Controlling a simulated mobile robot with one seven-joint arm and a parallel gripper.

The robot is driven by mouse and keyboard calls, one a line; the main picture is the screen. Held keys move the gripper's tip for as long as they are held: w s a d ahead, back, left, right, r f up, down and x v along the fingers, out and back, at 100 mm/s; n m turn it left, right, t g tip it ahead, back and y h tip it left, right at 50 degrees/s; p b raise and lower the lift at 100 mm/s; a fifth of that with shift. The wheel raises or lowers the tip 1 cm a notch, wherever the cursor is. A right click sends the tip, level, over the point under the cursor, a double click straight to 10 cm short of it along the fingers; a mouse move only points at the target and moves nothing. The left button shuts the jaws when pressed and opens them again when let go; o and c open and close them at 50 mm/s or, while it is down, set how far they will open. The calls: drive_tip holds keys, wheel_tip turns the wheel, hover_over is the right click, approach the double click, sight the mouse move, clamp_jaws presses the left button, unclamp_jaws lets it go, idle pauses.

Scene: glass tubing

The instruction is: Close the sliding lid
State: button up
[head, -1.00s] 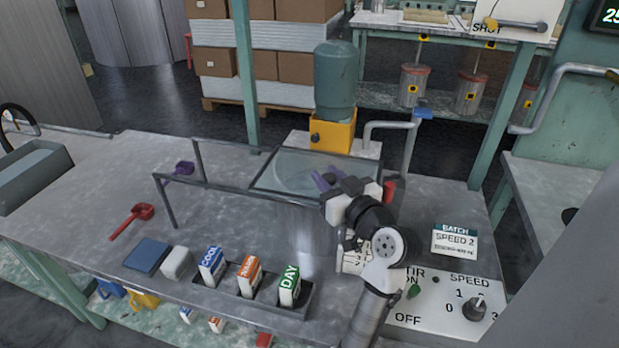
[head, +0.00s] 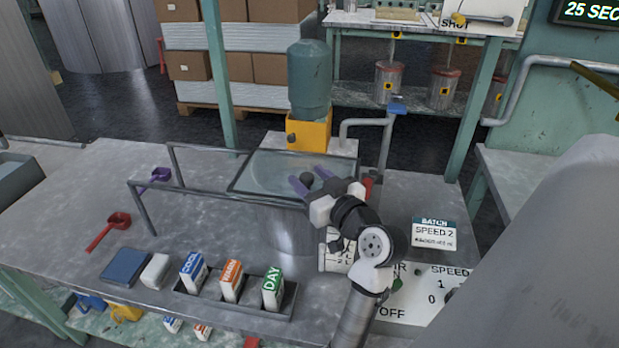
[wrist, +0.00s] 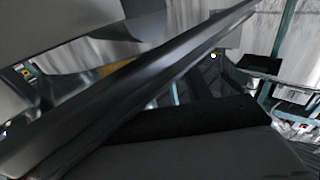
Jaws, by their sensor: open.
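The sliding lid is a dark-framed glass panel (head: 262,172) above the metal vat (head: 290,232) in the head view. Two grey rails (head: 160,190) run out from it to the left. My gripper (head: 308,183), with purple fingers, is open at the lid's right part. A small dark round knob (head: 321,174) shows between or just behind the fingers; I cannot tell whether they touch it. A dark bar (wrist: 150,85) crosses the wrist view close up; I cannot tell whether it is lid frame or rail. My wrist and arm hide the lid's near right corner.
A yellow block with a green tank (head: 309,130) stands behind the lid. A pipe (head: 385,130) rises at the back right. A tray of labelled cartons (head: 232,302) lies in front left, with a red scoop (head: 108,230) beyond. A control panel (head: 420,300) is right of my arm.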

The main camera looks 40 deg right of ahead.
drive_tip(key=s+a+b, duration=0.1)
drive_tip(key=s, duration=1.2)
drive_tip(key=shift+a+b, duration=0.3)
drive_tip(key=shift+b, duration=0.05)
